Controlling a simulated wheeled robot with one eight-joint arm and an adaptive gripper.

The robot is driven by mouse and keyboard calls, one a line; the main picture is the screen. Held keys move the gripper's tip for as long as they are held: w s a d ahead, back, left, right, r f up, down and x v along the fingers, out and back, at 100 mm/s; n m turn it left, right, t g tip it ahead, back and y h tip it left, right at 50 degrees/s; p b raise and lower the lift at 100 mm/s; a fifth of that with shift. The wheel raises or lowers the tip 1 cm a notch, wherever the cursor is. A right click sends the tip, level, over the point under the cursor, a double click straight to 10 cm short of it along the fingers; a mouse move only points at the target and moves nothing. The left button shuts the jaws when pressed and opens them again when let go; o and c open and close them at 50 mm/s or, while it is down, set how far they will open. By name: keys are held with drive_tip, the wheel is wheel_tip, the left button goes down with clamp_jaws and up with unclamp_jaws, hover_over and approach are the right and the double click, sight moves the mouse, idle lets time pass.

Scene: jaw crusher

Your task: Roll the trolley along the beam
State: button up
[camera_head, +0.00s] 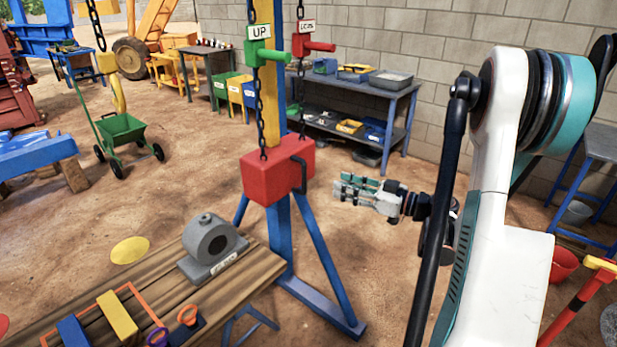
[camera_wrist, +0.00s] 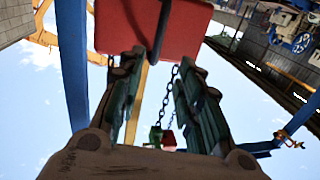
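A red box (camera_head: 270,178) with a black bar handle (camera_head: 304,175) on its right side hangs by chains in front of a yellow post. I cannot tell for certain whether this is the trolley; no beam with a trolley on it shows clearly. My gripper (camera_head: 340,188) is to the right of the handle, apart from it, with nothing held. In the wrist view, the red box (camera_wrist: 190,25) fills the top, and its handle (camera_wrist: 163,30) lies ahead between my two spread fingers (camera_wrist: 158,75). The fingers are open.
Green "UP" (camera_head: 262,45) and red (camera_head: 305,40) pull handles hang on chains above the box. Blue legs (camera_head: 322,250) stand below. A wooden bench (camera_head: 240,284) with a grey bearing block (camera_head: 212,245) is at lower left. A blue shelf (camera_head: 385,92) stands behind. Sandy floor lies open between.

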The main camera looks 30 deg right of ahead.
drive_tip(key=b, duration=0.3)
hover_over(304, 192)
drive_tip(key=shift+w+d, duration=0.2)
drive_tip(key=shift+w, duration=0.15)
drive_tip(key=shift+c, duration=0.4)
clamp_jaws()
